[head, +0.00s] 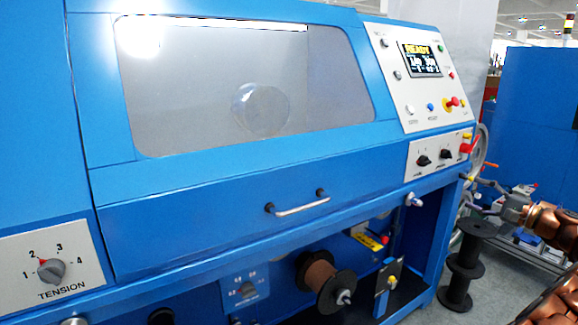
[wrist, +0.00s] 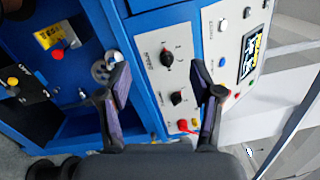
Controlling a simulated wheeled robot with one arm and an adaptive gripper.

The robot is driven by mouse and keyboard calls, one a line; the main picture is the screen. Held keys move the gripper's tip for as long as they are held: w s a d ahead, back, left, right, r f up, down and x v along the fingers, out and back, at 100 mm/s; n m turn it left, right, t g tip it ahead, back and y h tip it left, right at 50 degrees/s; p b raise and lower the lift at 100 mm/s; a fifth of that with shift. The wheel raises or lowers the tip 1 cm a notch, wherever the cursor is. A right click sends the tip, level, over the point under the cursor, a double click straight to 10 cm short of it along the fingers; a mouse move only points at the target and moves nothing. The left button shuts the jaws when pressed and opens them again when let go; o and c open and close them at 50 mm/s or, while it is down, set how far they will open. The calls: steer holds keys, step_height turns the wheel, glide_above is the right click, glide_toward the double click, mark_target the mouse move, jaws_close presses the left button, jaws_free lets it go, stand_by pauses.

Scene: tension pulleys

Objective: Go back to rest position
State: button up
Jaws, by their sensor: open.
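My gripper (head: 484,196) is at the right edge of the head view, beside the right end of the blue machine (head: 230,215), with part of my copper-coloured arm behind it. In the wrist view my gripper (wrist: 160,82) is open, its two dark fingers apart with nothing between them. Past the fingers is a grey switch panel (wrist: 185,125) with black knobs and a red handle. The fingers seem apart from the panel.
The tension dial (head: 51,271) is at lower left, its red mark near 2. The machine's window cover (head: 200,90) is closed, with a handle (head: 300,206) below. A copper spool (head: 320,277) sits in the lower bay. A black spool stand (head: 463,265) stands on the floor near my gripper.

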steer(key=s+a+r+n+g+y, duration=0.15)
steer(key=a+g, duration=0.25)
steer(key=a, duration=1)
steer(key=a+n+g+y, duration=0.2)
steer(key=a+n+g, duration=0.1)
steer(key=a, duration=1)
steer(key=s+a+f+n+g+h, duration=0.35)
steer(key=s+a+g, duration=0.35)
steer(key=s+a, duration=0.9)
steer(key=s+a+f+n+g+h, duration=0.2)
steer(key=s+f, duration=0.2)
steer(key=s, duration=0.4)
steer(key=s+a+f+n+g+h, duration=0.1)
steer(key=s+f+n+h, duration=0.15)
steer(key=s+f, duration=0.45)
steer(key=s+d+f+n+g+h, duration=0.1)
steer(key=s+d+f+h, duration=0.15)
steer(key=s+d, duration=0.45)
steer(key=s+d+f+h, duration=0.2)
steer(key=s+h, duration=0.1)
steer(key=s, duration=0.7)
step_height(320, 180, up, 23)
steer(key=s+p, duration=0.1)
steer(key=p, duration=2)
steer(key=shift+s+t, duration=0.2)
steer(key=shift+t, duration=0.2)
